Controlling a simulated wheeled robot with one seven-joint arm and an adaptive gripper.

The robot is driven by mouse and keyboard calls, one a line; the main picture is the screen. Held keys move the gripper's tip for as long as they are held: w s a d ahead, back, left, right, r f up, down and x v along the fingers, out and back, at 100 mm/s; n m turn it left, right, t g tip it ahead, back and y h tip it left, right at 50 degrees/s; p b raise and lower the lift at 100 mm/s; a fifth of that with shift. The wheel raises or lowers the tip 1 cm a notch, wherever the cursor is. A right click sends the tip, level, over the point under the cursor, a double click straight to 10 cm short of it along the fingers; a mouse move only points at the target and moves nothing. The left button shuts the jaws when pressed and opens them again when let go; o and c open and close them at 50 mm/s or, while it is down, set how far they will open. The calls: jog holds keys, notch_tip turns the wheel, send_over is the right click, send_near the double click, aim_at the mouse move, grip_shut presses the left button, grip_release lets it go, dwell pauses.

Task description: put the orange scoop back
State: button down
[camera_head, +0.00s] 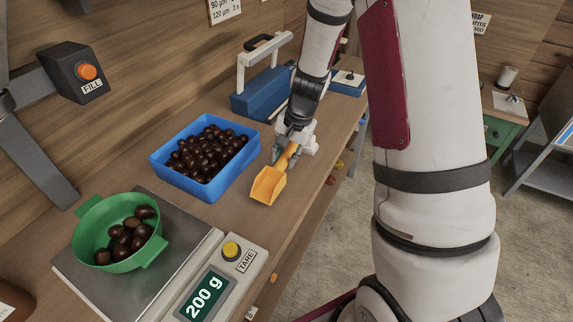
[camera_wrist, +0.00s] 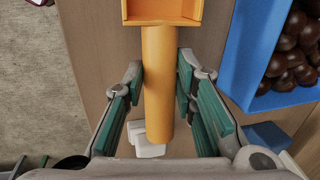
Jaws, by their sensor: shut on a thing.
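The orange scoop (camera_head: 268,186) is at the bench's right part, just right of the blue crate, with its square bowl toward the camera. My gripper (camera_head: 287,153) is shut on the scoop's handle. In the wrist view the green-padded fingers of my gripper (camera_wrist: 159,88) stand on both sides of the orange handle (camera_wrist: 158,75), and the scoop's bowl shows at the top edge. I cannot tell whether the scoop touches the bench or is held just above it.
A blue crate (camera_head: 207,196) of chestnuts stands left of the scoop. A green bowl (camera_head: 90,217) with several chestnuts sits on a scale (camera_head: 77,277) reading 200 g. A blue box with a white handle (camera_head: 247,106) stands behind. Bare bench lies in front of the scoop.

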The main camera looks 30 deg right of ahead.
aim_at(288, 160)
jog(key=shift+s+f, duration=0.15)
jog(key=shift+f, duration=1.55)
jog(key=shift+f, duration=0.15)
jog(key=c, duration=1.3)
grip_release()
jog(key=s+a+r+n, duration=0.1)
jog(key=s+r, duration=0.2)
jog(key=r, duration=0.6)
jog(key=s+r+n, duration=0.1)
jog(key=s+r, duration=0.1)
jog(key=r, duration=0.8)
jog(key=s+a+r+n+t, duration=0.1)
jog(key=s+r+n, duration=0.1)
jog(key=s, duration=0.4)
jog(key=s+a+r+n+t+h, duration=0.1)
jog(key=s+a+r+n, duration=0.1)
jog(key=s+r, duration=0.3)
jog(key=s+a+r+n+t, duration=0.1)
jog(key=s+r+n, duration=0.2)
jog(key=s, duration=0.6)
jog(key=shift+s+a+r+n+h+p, duration=0.2)
jog(key=shift+a+r+n+h+p, duration=0.15)
jog(key=shift+n, duration=0.35)
